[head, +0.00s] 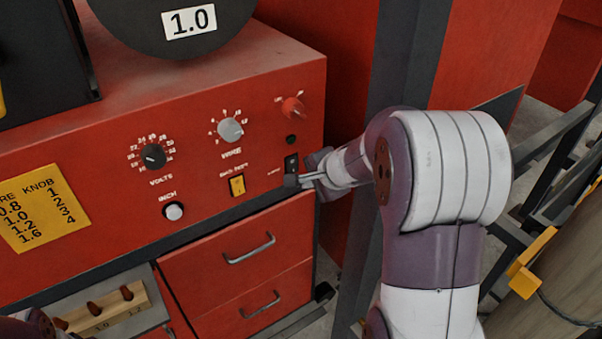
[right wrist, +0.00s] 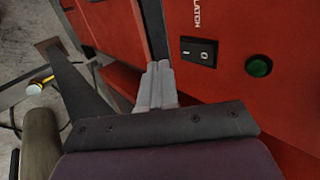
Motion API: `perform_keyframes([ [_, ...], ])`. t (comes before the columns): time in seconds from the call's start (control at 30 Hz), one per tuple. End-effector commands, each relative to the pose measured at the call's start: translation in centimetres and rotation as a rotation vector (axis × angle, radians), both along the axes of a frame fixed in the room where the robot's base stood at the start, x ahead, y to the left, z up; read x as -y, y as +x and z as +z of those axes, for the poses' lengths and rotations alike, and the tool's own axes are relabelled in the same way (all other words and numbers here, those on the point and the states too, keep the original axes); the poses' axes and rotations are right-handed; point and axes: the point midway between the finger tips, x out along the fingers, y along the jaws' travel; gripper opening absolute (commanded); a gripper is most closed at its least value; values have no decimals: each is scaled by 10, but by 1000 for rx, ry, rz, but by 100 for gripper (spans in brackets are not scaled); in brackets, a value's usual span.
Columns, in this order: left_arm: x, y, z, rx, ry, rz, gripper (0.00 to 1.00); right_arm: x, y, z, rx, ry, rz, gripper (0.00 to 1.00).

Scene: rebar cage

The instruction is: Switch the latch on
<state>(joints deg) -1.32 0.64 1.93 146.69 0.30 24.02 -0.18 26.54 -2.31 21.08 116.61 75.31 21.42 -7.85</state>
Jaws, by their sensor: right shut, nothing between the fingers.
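The latch is a small black rocker switch (right wrist: 198,51) with a line mark and a round mark, beside the word LATCH on the red panel in the right wrist view. I cannot tell which side is pressed in. In the head view the switch (head: 291,162) is at the panel's right end, its lower part close to my gripper. My right gripper (head: 292,181) is shut and empty, its tips just below the switch in the head view. The fingers also show in the right wrist view (right wrist: 158,85), apart from the switch there. My left gripper is not in view.
A round green lamp or button (right wrist: 258,66) sits beside the switch; it looks dark in the head view (head: 291,140). Drawers (head: 240,255) are below. A dark post (head: 400,60) stands right.

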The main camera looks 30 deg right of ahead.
Motion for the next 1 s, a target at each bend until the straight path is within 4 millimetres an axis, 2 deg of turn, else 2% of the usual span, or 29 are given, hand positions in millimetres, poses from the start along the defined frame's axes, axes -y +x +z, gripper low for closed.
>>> perform_keyframes([
  [0.03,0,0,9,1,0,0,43,-1,9,5,0,1,2,0],
  [0.1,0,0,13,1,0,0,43,-2,19,3,0,0,3,0],
  [0.3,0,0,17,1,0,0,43,-3,34,0,1,-1,1,0],
  [0.63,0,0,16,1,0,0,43,-3,35,-2,2,-1,1,0],
  [0.77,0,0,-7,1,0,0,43,-2,38,-12,28,1,-1,0],
  [0.8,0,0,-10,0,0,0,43,-2,39,-8,39,1,-1,0],
  [0.83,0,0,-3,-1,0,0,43,-2,39,-3,37,1,0,0],
  [1.0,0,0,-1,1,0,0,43,-3,38,-2,35,2,1,0],
])
